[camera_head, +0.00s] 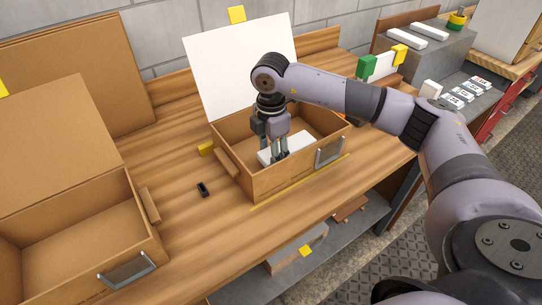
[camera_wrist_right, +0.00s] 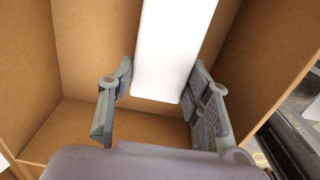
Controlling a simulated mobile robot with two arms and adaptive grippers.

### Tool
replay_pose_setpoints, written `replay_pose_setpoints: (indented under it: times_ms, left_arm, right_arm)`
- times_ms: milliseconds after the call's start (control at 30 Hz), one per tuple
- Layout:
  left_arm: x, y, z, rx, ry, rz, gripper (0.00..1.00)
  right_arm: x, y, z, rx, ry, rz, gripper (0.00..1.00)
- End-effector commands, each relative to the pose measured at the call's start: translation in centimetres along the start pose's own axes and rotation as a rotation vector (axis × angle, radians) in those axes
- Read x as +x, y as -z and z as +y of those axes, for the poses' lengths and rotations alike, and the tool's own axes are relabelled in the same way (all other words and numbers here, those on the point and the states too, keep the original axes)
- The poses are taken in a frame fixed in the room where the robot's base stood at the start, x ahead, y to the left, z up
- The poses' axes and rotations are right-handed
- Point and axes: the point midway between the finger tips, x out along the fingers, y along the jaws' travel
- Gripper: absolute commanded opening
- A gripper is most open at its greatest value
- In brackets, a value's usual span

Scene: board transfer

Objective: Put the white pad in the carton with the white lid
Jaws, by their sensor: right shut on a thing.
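The white pad (camera_head: 297,145) is inside the carton with the white lid (camera_head: 283,185). The carton's white lid (camera_head: 240,65) stands open at its back. My right gripper (camera_head: 279,156) reaches down into this carton and is shut on the pad. In the right wrist view the pad (camera_wrist_right: 170,50) lies between the two fingers of the gripper (camera_wrist_right: 160,104), with the brown carton walls around it. I cannot tell whether the pad touches the carton floor. My left gripper is not in view.
An open carton with a brown lid (camera_head: 75,250) stands at the left on the wooden table (camera_head: 200,220). A small black object (camera_head: 203,189) lies between the cartons. A grey stand (camera_head: 440,50) with white bars is at the back right. My right arm crosses the carton's right side.

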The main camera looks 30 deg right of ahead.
Motion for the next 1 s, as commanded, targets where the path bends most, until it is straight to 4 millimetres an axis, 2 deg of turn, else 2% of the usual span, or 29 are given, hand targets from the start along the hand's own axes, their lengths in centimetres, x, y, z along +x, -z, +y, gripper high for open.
replay_pose_setpoints:
  times_ms: [100,167,567,600,867,1000]
  left_arm:
    - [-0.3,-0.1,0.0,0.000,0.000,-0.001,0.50]
    - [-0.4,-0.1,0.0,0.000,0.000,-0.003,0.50]
    - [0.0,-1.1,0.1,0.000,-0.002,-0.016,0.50]
    - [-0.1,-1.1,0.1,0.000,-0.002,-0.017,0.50]
    - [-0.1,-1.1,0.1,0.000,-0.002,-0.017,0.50]
    - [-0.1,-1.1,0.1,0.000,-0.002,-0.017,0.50]
  right_arm:
    - [1.7,0.0,0.0,0.001,0.001,0.000,0.26]
    - [2.1,0.0,0.0,0.001,0.001,0.000,0.26]
    - [2.7,0.0,0.0,0.001,-0.001,0.000,0.26]
    - [2.6,0.0,0.0,0.001,-0.001,0.000,0.48]
    - [2.5,0.0,0.0,0.001,-0.001,0.000,0.65]
    - [2.5,0.0,0.0,0.001,-0.001,0.000,0.65]
